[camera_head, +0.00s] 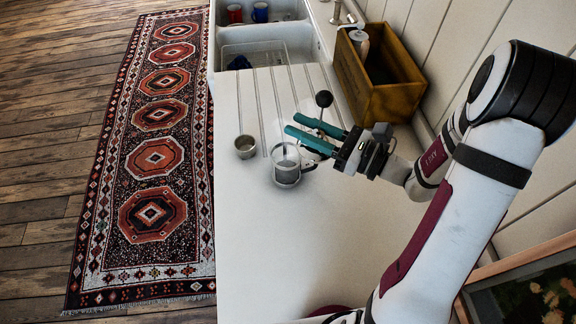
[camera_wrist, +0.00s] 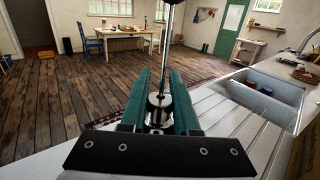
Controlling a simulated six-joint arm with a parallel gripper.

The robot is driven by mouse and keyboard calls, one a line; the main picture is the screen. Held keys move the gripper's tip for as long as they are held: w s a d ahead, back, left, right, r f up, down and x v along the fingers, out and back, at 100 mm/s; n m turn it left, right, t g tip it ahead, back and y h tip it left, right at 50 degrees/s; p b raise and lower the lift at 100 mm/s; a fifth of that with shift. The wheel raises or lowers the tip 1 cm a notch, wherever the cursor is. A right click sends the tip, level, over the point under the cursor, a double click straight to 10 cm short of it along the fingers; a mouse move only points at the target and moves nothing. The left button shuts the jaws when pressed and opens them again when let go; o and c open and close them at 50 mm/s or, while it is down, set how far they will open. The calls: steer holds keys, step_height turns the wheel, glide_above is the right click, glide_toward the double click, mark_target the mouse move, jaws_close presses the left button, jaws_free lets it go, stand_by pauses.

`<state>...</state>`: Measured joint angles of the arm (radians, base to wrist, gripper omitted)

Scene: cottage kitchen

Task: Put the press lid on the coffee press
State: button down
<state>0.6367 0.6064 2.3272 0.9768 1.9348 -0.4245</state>
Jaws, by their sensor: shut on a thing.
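The press lid has a black ball knob (camera_head: 324,98) on a thin rod. My gripper (camera_head: 293,125) has teal fingers shut on the lid, with the knob above them. In the wrist view the rod and shiny metal lid (camera_wrist: 159,103) show between the fingers (camera_wrist: 161,75). The coffee press (camera_head: 286,168), a clear glass in a metal frame with a side handle, stands upright on the white counter (camera_head: 262,245). My gripper is above and slightly behind the press. The lid's lower part is mostly hidden by the fingers, so its exact gap to the press is unclear.
A small metal cup (camera_head: 245,147) stands left of the press. A wooden box (camera_head: 378,92) with a bottle (camera_head: 359,40) is at the back right by the wall. The sink (camera_head: 266,45) holds a rack and two mugs. The counter's near part is clear.

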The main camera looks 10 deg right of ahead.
step_height(320, 180, up, 6)
steer(key=w, duration=0.2)
steer(key=w+a+f, duration=0.2)
steer(key=f, duration=0.5)
steer(key=w+a+f+m+t+h, duration=0.1)
steer(key=w+a+f, duration=0.1)
steer(key=f, duration=0.5)
steer(key=shift+w+a, duration=0.35)
steer(key=shift+w, duration=0.45)
steer(key=shift+f, duration=0.65)
steer(key=c, duration=0.9)
jaws_free()
